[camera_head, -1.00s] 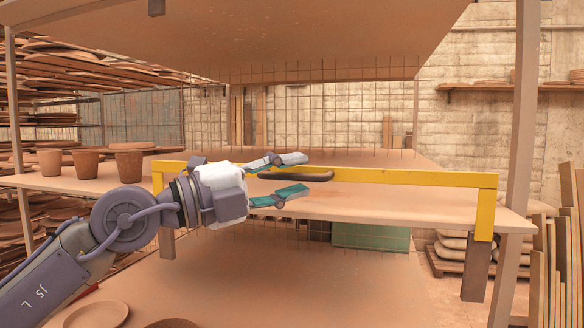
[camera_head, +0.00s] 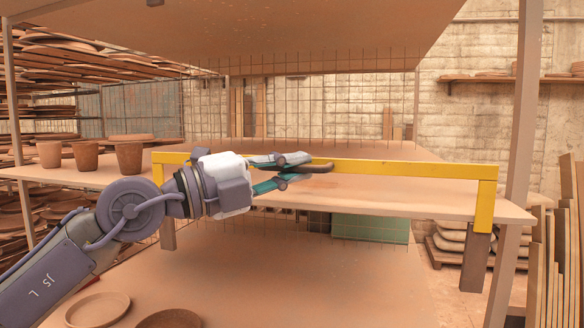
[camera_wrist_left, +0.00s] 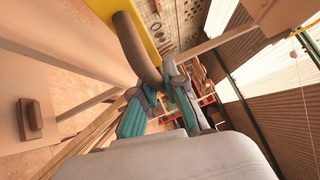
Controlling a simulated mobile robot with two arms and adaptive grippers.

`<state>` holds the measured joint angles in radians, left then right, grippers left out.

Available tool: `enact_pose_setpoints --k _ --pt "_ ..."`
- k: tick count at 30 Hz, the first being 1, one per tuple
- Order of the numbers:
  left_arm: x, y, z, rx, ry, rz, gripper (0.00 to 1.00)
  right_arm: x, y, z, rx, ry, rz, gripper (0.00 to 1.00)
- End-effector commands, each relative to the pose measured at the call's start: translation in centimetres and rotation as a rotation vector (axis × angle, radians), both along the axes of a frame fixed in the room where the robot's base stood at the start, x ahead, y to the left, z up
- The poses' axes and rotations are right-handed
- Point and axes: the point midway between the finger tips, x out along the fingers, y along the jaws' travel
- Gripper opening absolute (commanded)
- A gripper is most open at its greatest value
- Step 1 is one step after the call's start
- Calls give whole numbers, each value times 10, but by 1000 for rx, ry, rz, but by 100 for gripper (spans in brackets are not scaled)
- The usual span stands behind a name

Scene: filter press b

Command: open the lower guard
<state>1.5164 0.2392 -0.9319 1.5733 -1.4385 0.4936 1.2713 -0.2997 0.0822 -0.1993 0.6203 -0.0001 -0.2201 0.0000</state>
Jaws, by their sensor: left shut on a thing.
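The lower guard (camera_head: 420,169) is a yellow bar frame that runs along the front of the press's middle shelf, with a short leg down at each end. Its dark curved handle (camera_head: 321,167) sticks out from the middle of the bar. My left gripper (camera_head: 291,169) is shut on the near left end of this handle. In the left wrist view the handle (camera_wrist_left: 135,45) runs down from the yellow bar (camera_wrist_left: 97,8) in between the fingers (camera_wrist_left: 158,95). The fingers hide the gripped part. My right gripper is in neither view.
Several clay pots (camera_head: 129,157) stand on the shelf at the left, behind my arm. Round plates (camera_head: 97,309) lie on the lower surface at the bottom left. An upright post (camera_head: 520,130) stands at the right, close to the guard's right end.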

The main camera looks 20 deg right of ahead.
Motion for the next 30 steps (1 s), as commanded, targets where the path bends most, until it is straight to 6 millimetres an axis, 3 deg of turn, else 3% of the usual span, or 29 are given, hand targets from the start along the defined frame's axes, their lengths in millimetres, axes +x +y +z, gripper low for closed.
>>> enact_pose_setpoints --k 5,13,23,24,27,30 --pt "0 0 -25 2 1 0 0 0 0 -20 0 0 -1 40" --pt "0 0 -81 3 1 0 0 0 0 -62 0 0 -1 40" --pt "0 0 -82 2 0 0 0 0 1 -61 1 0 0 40" --pt "0 0 -82 1 0 0 12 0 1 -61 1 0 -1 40" --pt "0 0 -82 1 0 0 29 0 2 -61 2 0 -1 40" --pt "0 0 -82 1 0 0 37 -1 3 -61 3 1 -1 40"
